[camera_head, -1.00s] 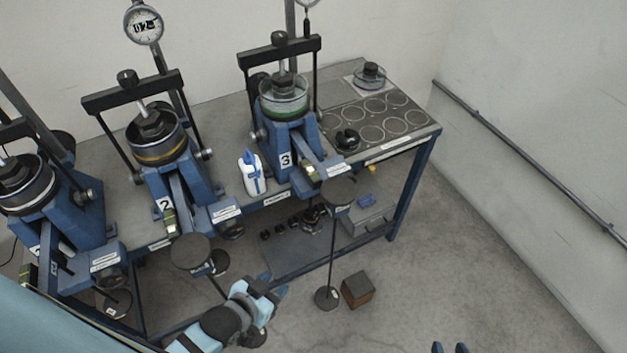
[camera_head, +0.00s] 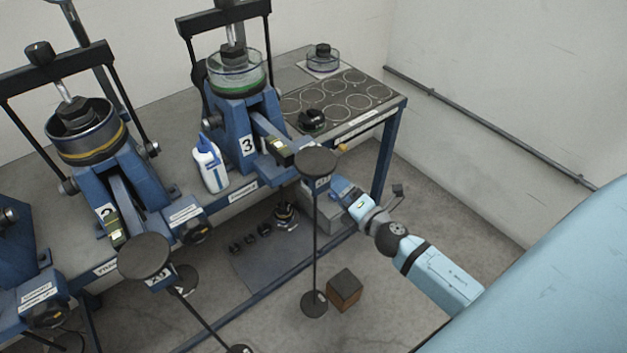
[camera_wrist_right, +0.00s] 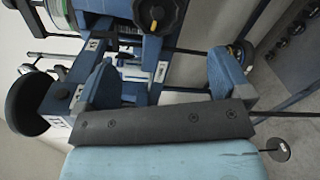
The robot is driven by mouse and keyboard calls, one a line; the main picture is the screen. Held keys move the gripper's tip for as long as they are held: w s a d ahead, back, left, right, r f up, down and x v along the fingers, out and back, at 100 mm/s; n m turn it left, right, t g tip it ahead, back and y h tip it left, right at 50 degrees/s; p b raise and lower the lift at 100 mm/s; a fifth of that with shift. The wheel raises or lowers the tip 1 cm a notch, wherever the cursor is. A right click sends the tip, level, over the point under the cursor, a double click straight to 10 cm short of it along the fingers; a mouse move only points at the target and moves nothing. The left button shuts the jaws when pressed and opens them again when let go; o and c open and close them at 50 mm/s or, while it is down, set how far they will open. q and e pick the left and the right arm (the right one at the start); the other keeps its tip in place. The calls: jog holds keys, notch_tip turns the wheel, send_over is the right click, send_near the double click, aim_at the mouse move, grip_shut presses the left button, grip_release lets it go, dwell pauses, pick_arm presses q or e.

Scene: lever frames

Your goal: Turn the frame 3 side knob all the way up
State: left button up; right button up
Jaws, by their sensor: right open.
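Frame 3 is the blue lever frame (camera_head: 240,112) with a green-ringed dish and a "3" label, near the middle of the head view. Its side knob is not clear in the head view. My left gripper is out of view.
Frame 3's hanger disk (camera_head: 317,161) stands close left of my right gripper, its rod reaching down. Frame 2 (camera_head: 95,150) and a white bottle (camera_head: 211,165) are to the left. A brown box (camera_head: 345,289) lies on the floor. Open floor is at the right.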

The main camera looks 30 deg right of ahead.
jog(key=w+n, duration=0.1)
jog(key=w, duration=0.2)
jog(key=w+n, duration=0.1)
jog(key=w, duration=0.3)
jog(key=w+n+p, duration=0.1)
jog(key=w, duration=0.3)
jog(key=shift+w+d+r+y, duration=0.1)
jog(key=shift+w+d+y, duration=0.1)
jog(key=shift+d+y, duration=0.1)
jog(key=shift+f, duration=0.2)
jog(key=c, duration=1)
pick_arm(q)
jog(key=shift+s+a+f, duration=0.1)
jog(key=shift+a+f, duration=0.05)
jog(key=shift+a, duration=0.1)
